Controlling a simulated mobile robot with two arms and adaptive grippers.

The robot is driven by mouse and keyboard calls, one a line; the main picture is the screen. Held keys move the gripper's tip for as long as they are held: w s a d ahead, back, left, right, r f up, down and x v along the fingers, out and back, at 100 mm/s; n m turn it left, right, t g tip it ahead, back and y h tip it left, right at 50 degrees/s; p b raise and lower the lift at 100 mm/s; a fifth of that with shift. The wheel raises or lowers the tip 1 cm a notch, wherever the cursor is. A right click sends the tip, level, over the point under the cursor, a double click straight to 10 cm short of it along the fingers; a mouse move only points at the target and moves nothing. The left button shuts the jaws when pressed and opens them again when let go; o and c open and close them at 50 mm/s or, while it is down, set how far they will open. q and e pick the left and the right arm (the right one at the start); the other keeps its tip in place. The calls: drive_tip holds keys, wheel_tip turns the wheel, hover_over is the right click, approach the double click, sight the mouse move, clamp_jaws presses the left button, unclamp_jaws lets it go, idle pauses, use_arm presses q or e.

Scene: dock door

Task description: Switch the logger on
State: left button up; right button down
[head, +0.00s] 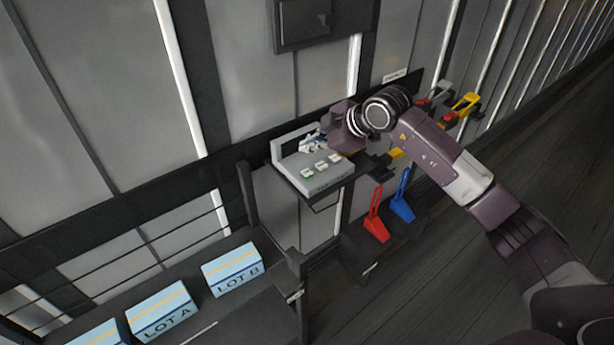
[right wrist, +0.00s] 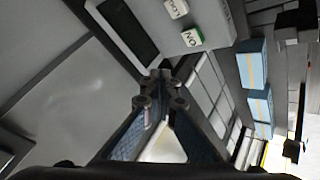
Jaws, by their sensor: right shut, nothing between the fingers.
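The logger (head: 318,185) is a light grey box with a raised back panel, on a dark stand by the wall. Three pale keys sit along its front. The nearest-left key has green at its edge, and in the right wrist view this key (right wrist: 192,38) reads ON. A second key (right wrist: 177,8) and a dark screen (right wrist: 128,28) also show there on the logger (right wrist: 165,35). My right gripper (head: 308,144) is shut and empty at the logger's back part, behind the keys. Its fingertips (right wrist: 160,80) appear apart from the ON key. My left gripper is out of view.
Blue boxes marked LOT A (head: 160,312) and LOT B (head: 232,270) lie on the lower left shelf. A red lever (head: 376,222) and a blue lever (head: 402,200) stand right of the logger. A dark wall box (head: 310,22) hangs above. The right-hand floor is clear.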

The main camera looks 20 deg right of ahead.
sight(303, 170)
wheel_tip(303, 170, down, 6)
drive_tip(key=b, duration=0.3)
drive_tip(key=shift+r, duration=0.25)
drive_tip(key=shift+f, duration=0.15)
idle(0.9)
drive_tip(key=shift+f, duration=0.3)
drive_tip(key=shift+f+b, duration=0.55)
drive_tip(key=shift+f, duration=0.05)
idle(0.6)
idle(0.4)
drive_tip(key=shift+r+p, duration=0.8)
drive_tip(key=shift+r, duration=0.2)
